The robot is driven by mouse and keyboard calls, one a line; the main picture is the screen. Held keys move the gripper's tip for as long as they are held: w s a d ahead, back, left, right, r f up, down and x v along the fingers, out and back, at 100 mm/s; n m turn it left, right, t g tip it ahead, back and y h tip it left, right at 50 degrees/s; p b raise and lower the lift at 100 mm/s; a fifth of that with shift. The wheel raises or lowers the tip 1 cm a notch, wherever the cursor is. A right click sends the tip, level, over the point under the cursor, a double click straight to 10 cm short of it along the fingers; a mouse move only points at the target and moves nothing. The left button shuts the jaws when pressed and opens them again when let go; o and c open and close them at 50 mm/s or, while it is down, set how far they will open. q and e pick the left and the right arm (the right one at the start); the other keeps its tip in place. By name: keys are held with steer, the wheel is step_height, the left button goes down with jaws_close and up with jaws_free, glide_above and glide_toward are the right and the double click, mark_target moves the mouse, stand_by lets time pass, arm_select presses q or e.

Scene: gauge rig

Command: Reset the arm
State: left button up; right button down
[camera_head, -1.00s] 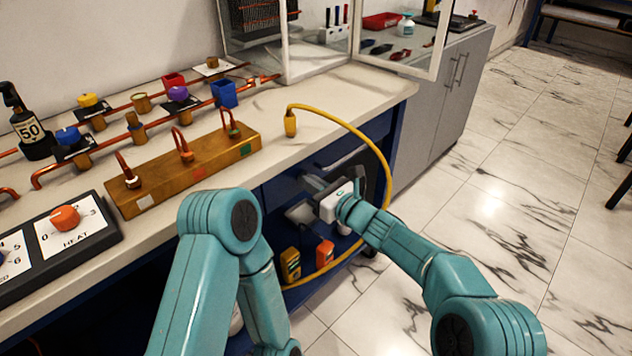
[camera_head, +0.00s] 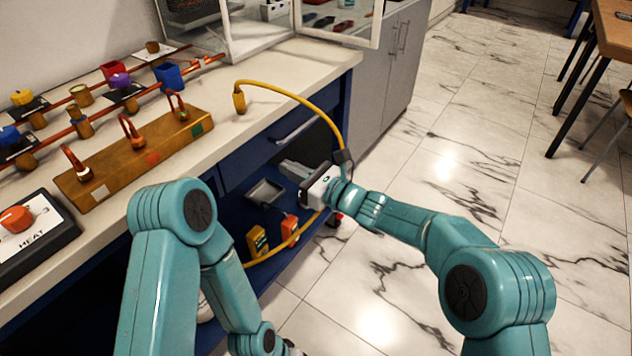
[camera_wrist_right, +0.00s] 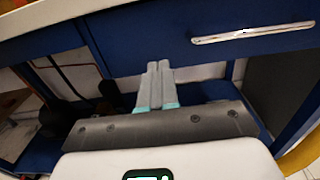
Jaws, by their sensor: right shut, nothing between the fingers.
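My right gripper (camera_head: 290,167) is in front of the blue bench, below the worktop and near the drawer handle (camera_head: 294,127). In the right wrist view its two fingers (camera_wrist_right: 159,68) lie together, shut with nothing between them, and the drawer handle (camera_wrist_right: 252,33) shows to their upper right. My left arm (camera_head: 170,260) stands at the lower left of the head view, folded downward. Its gripper cannot be made out; only a small part of the arm's end shows at the bottom edge.
A yellow cable (camera_head: 305,99) hangs from the worktop (camera_head: 260,92) and loops behind my right wrist. A wooden block with several hooks (camera_head: 139,158) and a heat control box (camera_head: 30,236) stand on the worktop. Yellow (camera_head: 257,240) and orange (camera_head: 290,229) items sit on the lower shelf.

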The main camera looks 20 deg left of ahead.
steer(key=v, duration=0.6)
steer(key=s+d+f+n+g+h, duration=0.2)
steer(key=s+d+f, duration=0.2)
steer(key=f, duration=0.3)
steer(key=s+d+f+n+g+h, duration=0.1)
steer(key=s+d+f+h, duration=0.2)
steer(key=f, duration=0.4)
steer(key=s+d+f+n+g+h, duration=0.2)
steer(key=s+d+f, duration=0.2)
steer(key=f, duration=0.3)
steer(key=s+d+f+n+h, duration=0.3)
steer(key=s+d+f+n, duration=0.2)
steer(key=s+d+n, duration=0.3)
steer(key=s+d+f+n+h, duration=0.3)
steer(key=s+d+f+n, duration=0.3)
steer(key=s+d, duration=0.3)
step_height(320, 180, up, 23)
steer(key=p, duration=2.3)
steer(key=shift+s+n, duration=0.25)
steer(key=shift+n, duration=0.05)
